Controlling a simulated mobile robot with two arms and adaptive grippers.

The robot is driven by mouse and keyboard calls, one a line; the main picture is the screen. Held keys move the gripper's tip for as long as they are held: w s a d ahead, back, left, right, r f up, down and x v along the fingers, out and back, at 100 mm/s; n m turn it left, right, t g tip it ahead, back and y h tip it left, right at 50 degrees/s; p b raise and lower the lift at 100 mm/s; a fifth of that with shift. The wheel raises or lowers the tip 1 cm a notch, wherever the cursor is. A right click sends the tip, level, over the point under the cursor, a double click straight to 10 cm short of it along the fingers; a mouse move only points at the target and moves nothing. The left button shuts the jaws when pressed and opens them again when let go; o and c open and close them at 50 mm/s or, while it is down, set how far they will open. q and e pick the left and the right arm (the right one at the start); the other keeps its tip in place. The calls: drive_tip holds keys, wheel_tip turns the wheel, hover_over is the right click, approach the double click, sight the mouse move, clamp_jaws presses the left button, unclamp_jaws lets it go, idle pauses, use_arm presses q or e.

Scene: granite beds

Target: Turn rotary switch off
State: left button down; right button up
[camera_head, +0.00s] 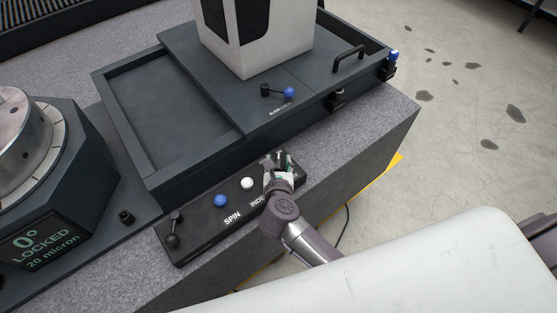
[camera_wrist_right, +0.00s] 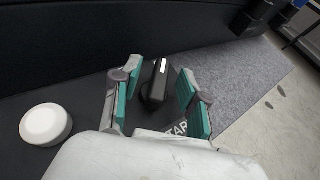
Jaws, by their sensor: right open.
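The rotary switch (camera_wrist_right: 156,82) is a black knob with a small white mark on its top, seen in the right wrist view on a dark panel. My right gripper (camera_wrist_right: 152,88) is open, with its teal-padded fingers on either side of the knob; I cannot tell whether they touch it. In the head view, my right gripper (camera_head: 278,165) is over the right end of the black control panel (camera_head: 207,228) and largely hides the knob. My left gripper does not show.
The panel also carries a white button (camera_head: 247,183), a blue button (camera_head: 220,201) and a black lever (camera_head: 174,230). A white button (camera_wrist_right: 45,124) is left of my fingers in the wrist view. A round fixture reading "LOCKED" (camera_head: 40,245) stands at left. Granite (camera_head: 385,130) is bare at right.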

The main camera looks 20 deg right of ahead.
drive_tip(key=shift+w+d+f, duration=0.1)
drive_tip(key=shift+w+f, duration=0.05)
drive_tip(key=shift+w, duration=0.1)
clamp_jaws()
